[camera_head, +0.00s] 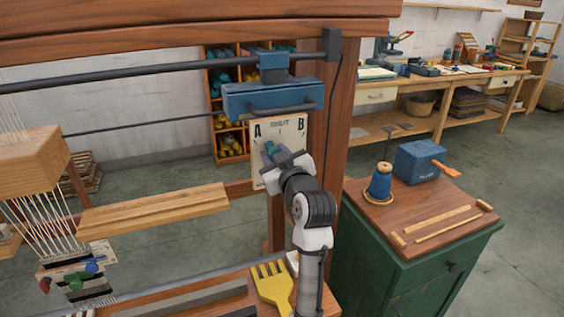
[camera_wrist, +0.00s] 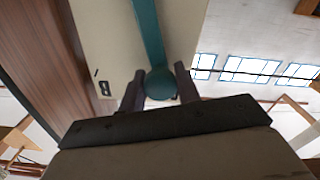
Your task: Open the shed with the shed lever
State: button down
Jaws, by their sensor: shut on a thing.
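The shed lever (camera_head: 269,149) is a teal bar in front of a cream plate (camera_head: 293,130) marked SHUT at the top, A at left and B at right. The plate is fixed by the loom's right post. In the wrist view the lever (camera_wrist: 148,30) ends in a round teal knob (camera_wrist: 160,84). My gripper (camera_head: 279,160) is at the lower part of the plate, shut on the knob. In the wrist view the dark fingers of my gripper (camera_wrist: 160,88) stand on both sides of the knob. My gripper partly hides the lever in the head view, so its exact angle is hard to tell.
A blue block (camera_head: 272,100) on a dark rail sits just above the plate. The loom's wooden post (camera_head: 343,110) stands close at right. A yellow comb (camera_head: 272,285) lies below, beside my arm. A green cabinet (camera_head: 420,245) with a blue cone and blue box stands at right.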

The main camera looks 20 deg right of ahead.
jog(key=shift+a+f+n+b, duration=0.25)
jog(key=shift+a+n+b, duration=0.25)
jog(key=shift+n+b, duration=0.1)
jog(key=shift+a+f+n+b, duration=0.2)
jog(key=shift+a+n+b, duration=0.25)
jog(key=shift+n+b, duration=0.15)
jog(key=c, duration=1)
grip_release()
jog(key=shift+s, duration=0.15)
jog(key=s+b, duration=0.1)
jog(key=s, duration=0.6)
jog(key=s+b, duration=0.1)
jog(key=s, duration=0.5)
jog(key=shift+s+d+b, duration=0.2)
jog(key=shift+s+b, duration=0.15)
